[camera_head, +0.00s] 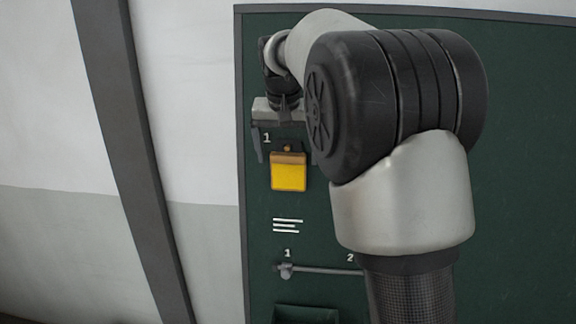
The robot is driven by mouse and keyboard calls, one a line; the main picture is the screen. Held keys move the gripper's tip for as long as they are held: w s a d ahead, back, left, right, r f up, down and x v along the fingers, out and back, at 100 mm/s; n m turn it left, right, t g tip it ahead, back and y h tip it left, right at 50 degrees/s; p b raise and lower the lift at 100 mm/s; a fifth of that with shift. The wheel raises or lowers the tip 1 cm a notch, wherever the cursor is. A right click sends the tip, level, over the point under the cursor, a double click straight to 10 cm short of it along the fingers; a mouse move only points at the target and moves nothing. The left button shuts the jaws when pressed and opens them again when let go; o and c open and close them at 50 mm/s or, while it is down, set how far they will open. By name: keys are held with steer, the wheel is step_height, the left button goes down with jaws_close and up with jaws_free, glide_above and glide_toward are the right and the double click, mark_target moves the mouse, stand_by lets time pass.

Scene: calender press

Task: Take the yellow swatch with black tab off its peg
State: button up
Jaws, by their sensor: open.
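A yellow swatch (288,176) hangs flat against the dark green board, under the white number 1. Its top strip looks brownish orange, and I cannot make out a black tab. A small dark peg (287,148) shows at its top edge. My gripper (286,147) is open, with its fingers pointing down above and to either side of the swatch's top. The left finger is clear of the swatch. The right finger is mostly hidden behind my arm. I cannot tell how far the fingers are from the board.
The green board (525,200) fills the right side, partly hidden by my arm. Below the swatch are white lines and a grey rail (325,270) marked 1 and 2. A green ledge (305,314) shows at the bottom. A dark post (130,130) crosses the wall at left.

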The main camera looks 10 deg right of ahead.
mark_target(288, 155)
steer(key=shift+x, duration=1.5)
steer(key=shift+s, duration=0.15)
steer(key=c, duration=1.1)
steer(key=shift+c, duration=0.2)
steer(key=shift+r, duration=0.25)
steer(key=shift+s+a, duration=0.1)
steer(key=shift+s, duration=0.1)
steer(key=s+a+b, duration=0.1)
steer(key=s+a, duration=0.1)
steer(key=s, duration=0.6)
steer(key=s+a+b, duration=0.2)
steer(key=s+a, duration=0.1)
steer(key=s, duration=0.5)
steer(key=shift+s+a, duration=0.2)
steer(key=shift+s, duration=0.2)
steer(key=shift+r, duration=0.4)
